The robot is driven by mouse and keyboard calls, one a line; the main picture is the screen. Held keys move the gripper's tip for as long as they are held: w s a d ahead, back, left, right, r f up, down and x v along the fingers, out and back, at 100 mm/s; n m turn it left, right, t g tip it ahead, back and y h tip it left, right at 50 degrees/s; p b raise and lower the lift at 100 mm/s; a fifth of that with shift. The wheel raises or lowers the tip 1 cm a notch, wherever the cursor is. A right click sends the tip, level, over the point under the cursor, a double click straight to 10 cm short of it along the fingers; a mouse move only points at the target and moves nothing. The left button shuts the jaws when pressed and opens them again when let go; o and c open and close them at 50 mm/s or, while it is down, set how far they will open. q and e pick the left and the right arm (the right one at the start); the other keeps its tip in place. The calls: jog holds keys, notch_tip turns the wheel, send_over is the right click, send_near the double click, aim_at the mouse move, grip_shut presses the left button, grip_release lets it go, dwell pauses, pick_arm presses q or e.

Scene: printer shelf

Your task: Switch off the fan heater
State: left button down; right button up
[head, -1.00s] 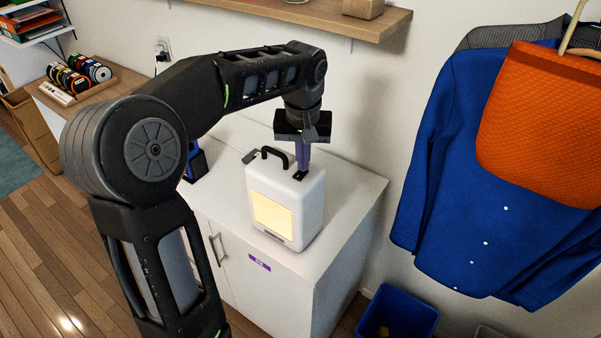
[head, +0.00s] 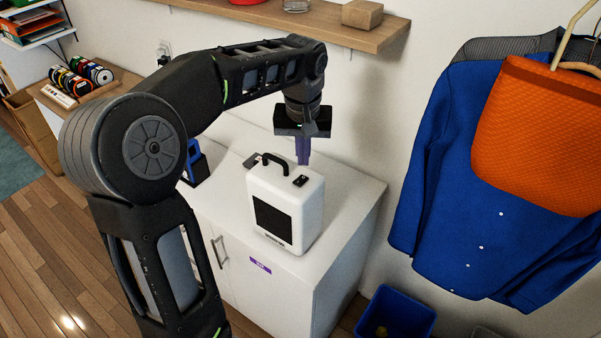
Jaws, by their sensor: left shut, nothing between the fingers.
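The white fan heater (head: 285,235) stands upright on the white cabinet, with a black carry handle and a dark front grille (head: 272,219) that shows no glow. A small black switch (head: 300,181) sits on its top, right of the handle. My left gripper (head: 303,162) points straight down just above the switch, its purple fingers shut and empty, with a small gap between the fingertips and the heater's top. My right gripper is not in view.
The white cabinet top (head: 345,190) has free room right of the heater. A wooden shelf (head: 300,22) hangs on the wall above. A blue jacket (head: 445,190) and an orange garment (head: 540,140) hang at right, above a blue bin (head: 400,312).

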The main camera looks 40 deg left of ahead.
aim_at(303, 178)
pick_arm(q)
notch_tip(303, 178, up, 3)
jog(key=shift+f+p, duration=0.1)
jog(key=shift+p, duration=0.65)
jog(key=w+d+m+t, duration=0.1)
jog(key=w+d+t, duration=0.15)
jog(key=w, duration=0.25)
jog(key=w+d+f+m+t+h+b, duration=0.1)
jog(key=w+d+f, duration=0.1)
jog(key=d+f, duration=0.45)
jog(key=w+d+f+m+t+h, duration=0.1)
jog(key=w+d+f+m+h, duration=0.15)
jog(key=f, duration=0.65)
jog(key=s+d+f, duration=0.5)
jog(key=d+f, duration=0.2)
jog(key=f, duration=0.4)
jog(key=s+d+f+g+b, duration=0.1)
jog(key=s+d+f+g, duration=0.1)
jog(key=s+f, duration=0.4)
jog(key=s+d+f+g+h+b, duration=0.1)
jog(key=s+d+f, duration=0.4)
jog(key=s, duration=0.6)
jog(key=s+d+f+g+b, duration=0.1)
jog(key=s+d+f+g, duration=0.1)
jog(key=s+f, duration=0.6)
jog(key=shift+s+d+g, duration=0.35)
jog(key=shift+s+d, duration=0.15)
jog(key=shift+d, duration=0.4)
